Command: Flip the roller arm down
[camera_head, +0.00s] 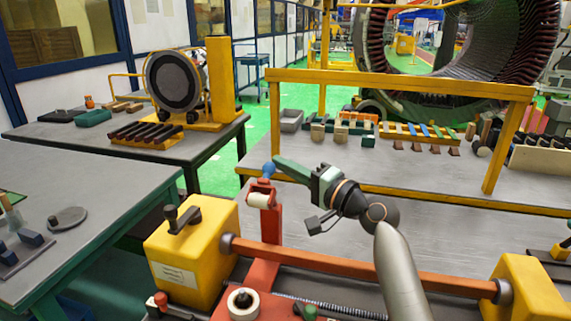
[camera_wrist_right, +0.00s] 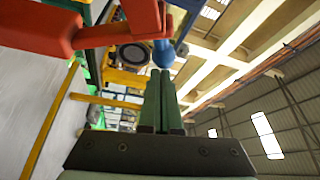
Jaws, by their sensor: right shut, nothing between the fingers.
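The roller arm (camera_head: 266,222) is an orange-red upright piece with a white roller (camera_head: 259,200) across it and a blue ball knob (camera_head: 269,170) at its top. It stands raised above an orange horizontal bar (camera_head: 330,261). My right gripper (camera_head: 279,162) comes from the right, its green fingers shut and empty, tips right beside the blue knob. In the right wrist view the shut fingertips (camera_wrist_right: 160,74) point at the blue knob (camera_wrist_right: 163,53), with the red arm (camera_wrist_right: 105,35) left of it. I cannot tell whether they touch. My left gripper is not in view.
Yellow end blocks (camera_head: 190,255) (camera_head: 527,290) hold the bar, the left one with a dark handle. A yellow frame rail (camera_head: 400,84) stands behind on the grey table. A large stator ring (camera_head: 375,60) is at the back. The tabletop right of my gripper (camera_head: 450,215) is clear.

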